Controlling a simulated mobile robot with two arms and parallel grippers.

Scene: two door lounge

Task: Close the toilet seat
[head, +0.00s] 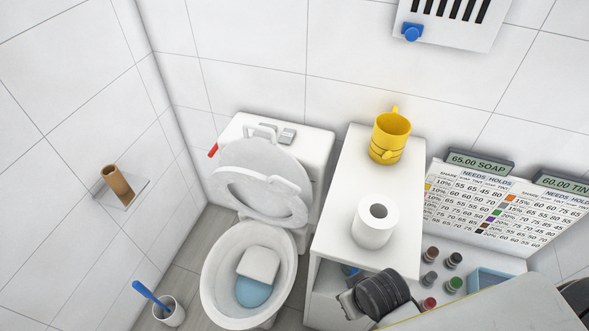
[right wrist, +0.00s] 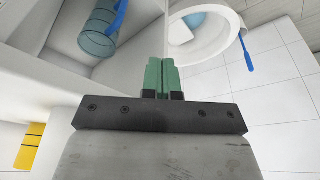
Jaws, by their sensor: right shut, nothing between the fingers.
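The toilet seat (head: 235,197) and the speckled grey lid (head: 262,160) stand raised, leaning back toward the white tank (head: 318,147). The bowl (head: 208,289) is uncovered, with blue water showing inside. The bowl rim (right wrist: 224,50) also shows at the top of the right wrist view. My right gripper (right wrist: 163,76) has its green fingers together, empty, beside the cabinet and apart from the seat. In the head view my right arm is at the lower right, by the cabinet front. My left gripper is out of view.
A white cabinet (head: 338,212) stands right of the toilet, carrying a yellow mug (head: 390,137) and a paper roll (head: 375,222). A brush holder (head: 169,313) with a blue brush is at the lower left. A wall holder with a cardboard tube (head: 117,184) is left.

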